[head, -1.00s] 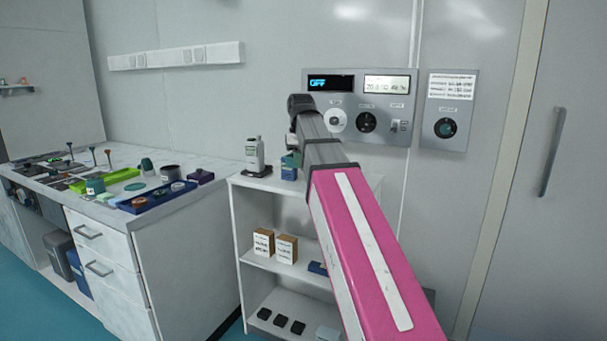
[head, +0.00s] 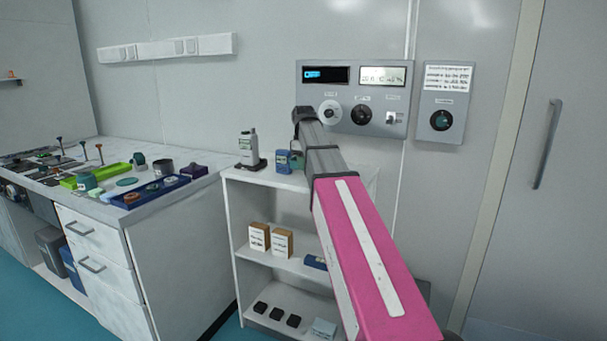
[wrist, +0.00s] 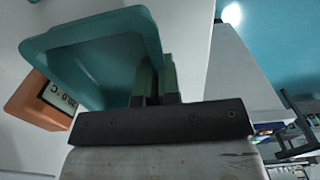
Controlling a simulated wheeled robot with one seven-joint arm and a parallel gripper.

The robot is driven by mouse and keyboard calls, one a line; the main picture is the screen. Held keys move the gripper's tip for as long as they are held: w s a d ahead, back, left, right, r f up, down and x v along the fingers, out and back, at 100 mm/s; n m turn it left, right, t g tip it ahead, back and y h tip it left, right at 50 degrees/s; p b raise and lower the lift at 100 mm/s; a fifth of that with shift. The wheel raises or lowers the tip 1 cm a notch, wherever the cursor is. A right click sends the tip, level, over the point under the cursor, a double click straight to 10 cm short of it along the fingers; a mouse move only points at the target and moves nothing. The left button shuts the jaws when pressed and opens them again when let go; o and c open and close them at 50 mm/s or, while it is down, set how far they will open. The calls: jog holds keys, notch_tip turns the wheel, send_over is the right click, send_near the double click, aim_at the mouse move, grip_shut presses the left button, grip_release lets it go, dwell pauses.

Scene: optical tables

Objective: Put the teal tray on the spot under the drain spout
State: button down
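The teal tray (wrist: 93,28) fills the upper left of the wrist view, tilted in the picture. My gripper (wrist: 156,80) has its two green fingers close together on the tray's right wall, and they look shut on it. In the head view my pink and grey arm reaches up over the white shelf unit toward the wall panel. The fingers and tray are not clearly visible there, behind the arm's end. I cannot make out the drain spout or the spot under it in either view.
A white shelf unit (head: 232,226) stands below my arm, with a white bottle (head: 248,148) and a blue item (head: 284,162) on top. A cluttered counter (head: 180,222) is left. A control panel (head: 352,98) is on the wall. An orange display device (wrist: 38,104) lies beyond the tray.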

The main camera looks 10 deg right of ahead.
jog(key=shift+f, duration=1.75)
jog(key=shift+f, duration=0.15)
jog(key=c, duration=1.3)
grip_release()
jog(key=shift+c, duration=0.2)
